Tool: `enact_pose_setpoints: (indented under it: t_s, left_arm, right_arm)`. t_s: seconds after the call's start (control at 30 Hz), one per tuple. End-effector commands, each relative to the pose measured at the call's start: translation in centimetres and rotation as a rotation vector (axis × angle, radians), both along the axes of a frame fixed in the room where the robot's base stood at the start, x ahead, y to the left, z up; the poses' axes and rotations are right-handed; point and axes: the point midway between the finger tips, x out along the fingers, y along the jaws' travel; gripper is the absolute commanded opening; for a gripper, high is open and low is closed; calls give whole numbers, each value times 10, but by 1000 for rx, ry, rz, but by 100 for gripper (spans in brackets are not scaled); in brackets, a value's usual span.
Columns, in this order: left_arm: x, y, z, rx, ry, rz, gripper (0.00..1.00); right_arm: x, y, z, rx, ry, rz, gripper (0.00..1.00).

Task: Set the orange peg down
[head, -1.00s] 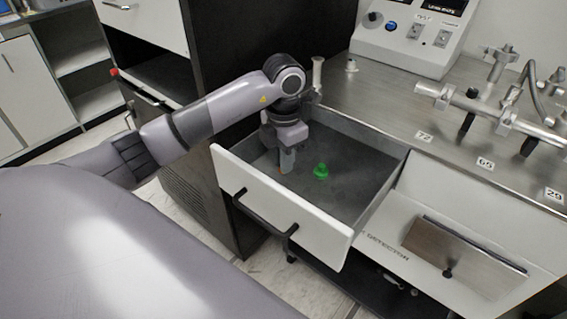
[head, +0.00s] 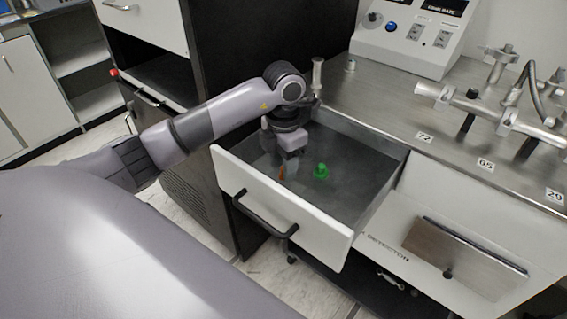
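The orange peg (head: 282,173) is a small orange shape in the left part of the open drawer (head: 290,205), seen just below my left gripper. A green peg (head: 320,171) stands upright on the drawer floor to its right. My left gripper (head: 283,162) points down into the drawer directly over the orange peg. Its fingers look spread, with the orange peg uncovered between and below them; the fingers are small and hard to make out against the grey drawer. My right gripper is not in view.
The steel bench top (head: 400,120) behind carries valves and piping (head: 480,105) and a control box (head: 412,35).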

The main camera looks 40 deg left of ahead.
Motion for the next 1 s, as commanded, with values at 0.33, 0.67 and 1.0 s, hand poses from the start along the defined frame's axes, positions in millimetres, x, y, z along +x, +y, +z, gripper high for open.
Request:
enact_pose_setpoints:
  t_s: [0.33,0.67,1.0]
  left_arm:
    - [1,0,76,1,-8,-1,40]
    - [1,0,114,1,-4,1,40]
    - [0,-1,117,-1,-2,1,40]
  right_arm:
    - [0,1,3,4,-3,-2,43]
    - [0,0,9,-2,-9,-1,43]
    - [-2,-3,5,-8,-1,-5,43]
